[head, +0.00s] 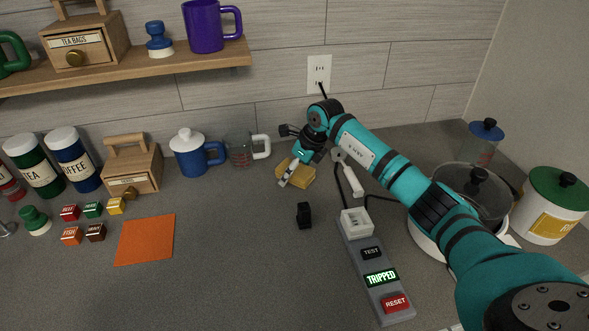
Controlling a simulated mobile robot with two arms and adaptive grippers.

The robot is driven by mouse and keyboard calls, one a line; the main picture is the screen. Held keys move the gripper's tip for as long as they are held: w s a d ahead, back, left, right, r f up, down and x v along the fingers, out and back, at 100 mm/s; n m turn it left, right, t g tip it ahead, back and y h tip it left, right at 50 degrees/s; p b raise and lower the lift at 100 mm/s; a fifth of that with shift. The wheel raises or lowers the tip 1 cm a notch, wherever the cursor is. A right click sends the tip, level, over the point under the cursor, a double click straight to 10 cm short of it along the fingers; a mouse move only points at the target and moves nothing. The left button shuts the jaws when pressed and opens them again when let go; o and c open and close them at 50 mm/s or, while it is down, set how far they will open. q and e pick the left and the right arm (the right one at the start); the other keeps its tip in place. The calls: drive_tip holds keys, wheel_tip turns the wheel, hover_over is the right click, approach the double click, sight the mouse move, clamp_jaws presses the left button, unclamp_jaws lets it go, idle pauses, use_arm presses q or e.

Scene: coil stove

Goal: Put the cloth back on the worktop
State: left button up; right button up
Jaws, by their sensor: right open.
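A flat orange square cloth (145,240) lies on the grey worktop (240,270) at the left, in front of the small labelled cubes. My right gripper (291,170) is well to the right of the cloth and apart from it. It points down over a yellow block, possibly a sponge (305,177), which it partly hides. The right gripper is open; whether it touches the yellow block I cannot tell. My left gripper is not in view.
A power strip (372,262) reading TRIPPED and a small black object (304,214) lie front right. A lidded pot (470,195) stands at the right. Mugs, a wooden drawer box (133,165) and canisters line the back. Worktop between cloth and strip is clear.

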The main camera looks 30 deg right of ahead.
drive_tip(key=shift+r, duration=0.1)
drive_tip(key=shift+r, duration=0.2)
drive_tip(key=b+v, duration=0.1)
drive_tip(key=v, duration=1)
drive_tip(key=shift+r+b, duration=0.35)
drive_tip(key=shift+b, duration=0.05)
drive_tip(key=shift+s+d, duration=0.1)
drive_tip(key=shift+s, duration=0.05)
